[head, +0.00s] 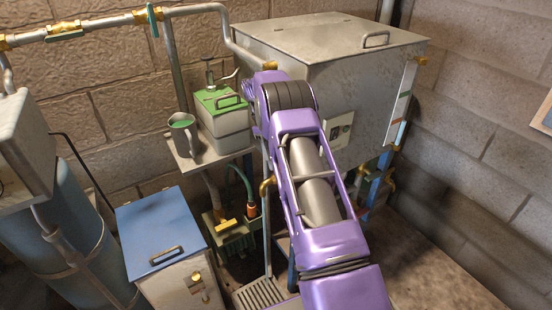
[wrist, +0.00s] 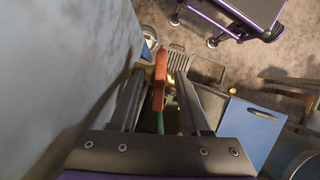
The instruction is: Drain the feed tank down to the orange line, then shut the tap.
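The feed tank (head: 340,75) is a large grey metal box with a lid in the head view; its wall (wrist: 60,70) fills the left of the wrist view. An upright sight gauge (head: 404,92) runs down its right edge, with coloured marks too small to read surely, and the liquid level is unclear. In the wrist view a red tap lever (wrist: 160,78) stands between the fingers of my gripper (wrist: 160,75). The fingers are apart, with a gap visible on both sides of the lever. In the head view my purple arm hides the gripper and the tap.
A blue-lidded box (head: 162,232) stands at the lower left, near a blue cylinder (head: 75,245). A mug (head: 182,138) and a green-topped can (head: 222,118) sit on a small shelf. A floor grate (head: 262,295) lies below. Pipes run along the back wall.

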